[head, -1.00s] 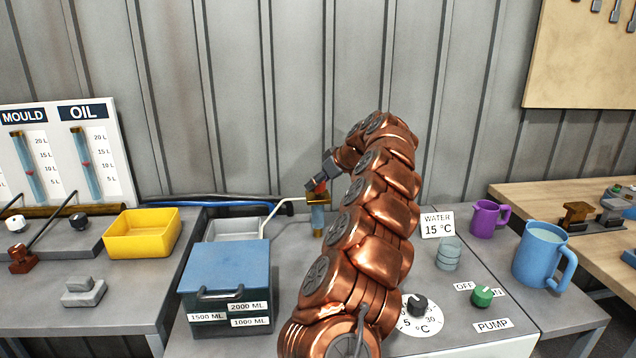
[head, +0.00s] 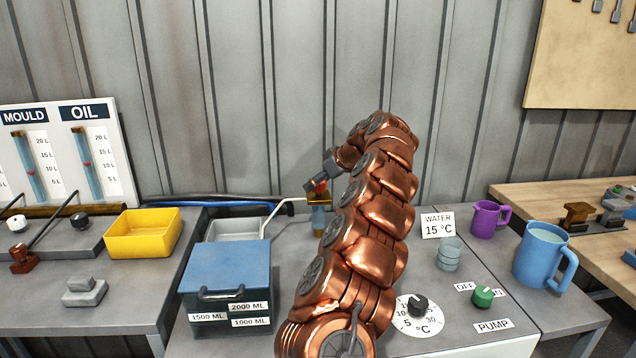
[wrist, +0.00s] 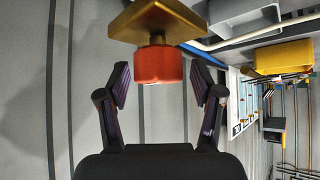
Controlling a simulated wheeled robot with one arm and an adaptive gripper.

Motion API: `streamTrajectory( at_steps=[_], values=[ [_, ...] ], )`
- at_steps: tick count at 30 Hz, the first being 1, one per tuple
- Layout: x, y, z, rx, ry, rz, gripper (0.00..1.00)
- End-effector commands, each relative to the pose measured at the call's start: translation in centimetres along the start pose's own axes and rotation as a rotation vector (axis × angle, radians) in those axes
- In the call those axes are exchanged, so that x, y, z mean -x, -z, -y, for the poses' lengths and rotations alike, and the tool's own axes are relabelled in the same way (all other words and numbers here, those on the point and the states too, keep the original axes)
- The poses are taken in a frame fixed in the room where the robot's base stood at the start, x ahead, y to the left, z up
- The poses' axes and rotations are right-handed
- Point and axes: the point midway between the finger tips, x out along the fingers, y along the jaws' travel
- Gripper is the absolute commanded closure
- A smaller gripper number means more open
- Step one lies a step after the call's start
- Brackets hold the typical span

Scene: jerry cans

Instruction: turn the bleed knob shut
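The red bleed knob (wrist: 158,64) hangs on a short stem under a brass block (wrist: 158,22) in the wrist view. In the head view the brass block (head: 319,198) tops a blue upright column (head: 318,222), with a bit of the red knob (head: 318,186) showing above it. My gripper (wrist: 158,80) is open, one finger on each side of the knob. A gap shows between each finger pad and the knob. In the head view my gripper (head: 324,172) is at the knob, partly hidden by my copper arm.
A pale pipe (head: 277,209) runs left from the brass block. A blue lidded box (head: 226,266) and grey bin (head: 236,228) stand at left.

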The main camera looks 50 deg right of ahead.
Motion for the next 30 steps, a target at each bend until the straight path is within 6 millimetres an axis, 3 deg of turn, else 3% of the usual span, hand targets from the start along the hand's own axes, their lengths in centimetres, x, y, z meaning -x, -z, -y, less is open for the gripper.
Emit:
streamTrajectory(
  at_steps=[9, 13, 30],
  values=[
    [0.1, -0.1, 0.0, -0.001, 0.000, 0.001, 0.31],
    [1.0, 0.0, 0.0, -0.001, 0.000, 0.000, 0.31],
    [10.6, 0.0, -0.1, -0.001, -0.005, 0.000, 0.31]
  ],
)
